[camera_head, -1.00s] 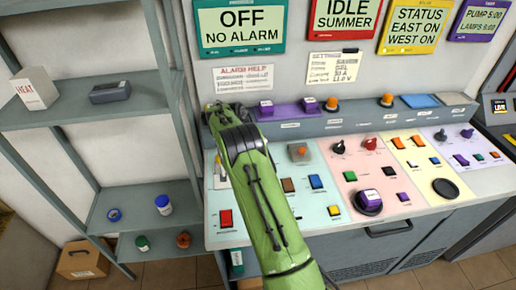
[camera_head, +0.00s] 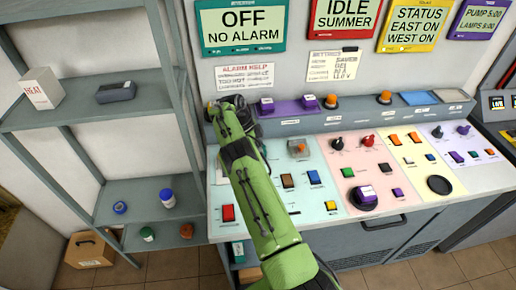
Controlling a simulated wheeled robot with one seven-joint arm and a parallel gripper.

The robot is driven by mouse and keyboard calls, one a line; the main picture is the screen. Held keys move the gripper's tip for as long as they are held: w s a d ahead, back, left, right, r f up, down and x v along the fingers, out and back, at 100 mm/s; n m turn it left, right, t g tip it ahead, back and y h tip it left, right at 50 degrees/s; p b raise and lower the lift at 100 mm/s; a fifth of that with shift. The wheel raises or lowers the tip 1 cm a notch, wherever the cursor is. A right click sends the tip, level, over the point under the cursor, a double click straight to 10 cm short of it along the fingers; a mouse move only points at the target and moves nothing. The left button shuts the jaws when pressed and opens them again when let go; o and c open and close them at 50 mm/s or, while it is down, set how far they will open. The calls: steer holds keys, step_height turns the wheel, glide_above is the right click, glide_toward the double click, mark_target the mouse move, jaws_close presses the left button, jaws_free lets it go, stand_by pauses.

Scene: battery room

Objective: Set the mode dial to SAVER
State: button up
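The control console carries several knobs, and their labels are too small to read. On its pink panel are a black knob (camera_head: 337,143), a red knob (camera_head: 368,141) and a large round black dial with a purple top (camera_head: 363,195). I cannot tell which one is the mode dial or where it points. My green arm crosses the left part of the console. My gripper (camera_head: 226,105) is at the arm's far end, near the console's back left corner, apart from these knobs. Its fingers are too small and hidden to read.
A red sign (camera_head: 345,16) reads IDLE SUMMER, and a green sign (camera_head: 241,27) reads OFF NO ALARM. A grey shelf (camera_head: 85,110) with a white box (camera_head: 40,88) stands close on the left. The console's right half is clear of my arm.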

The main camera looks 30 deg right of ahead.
steer(key=o, duration=0.9)
steer(key=shift+o, duration=0.2)
steer(key=shift+r, duration=0.1)
steer(key=p+v, duration=0.1)
steer(key=v, duration=0.6)
steer(key=shift+r+p, duration=0.15)
steer(key=shift+p, duration=0.25)
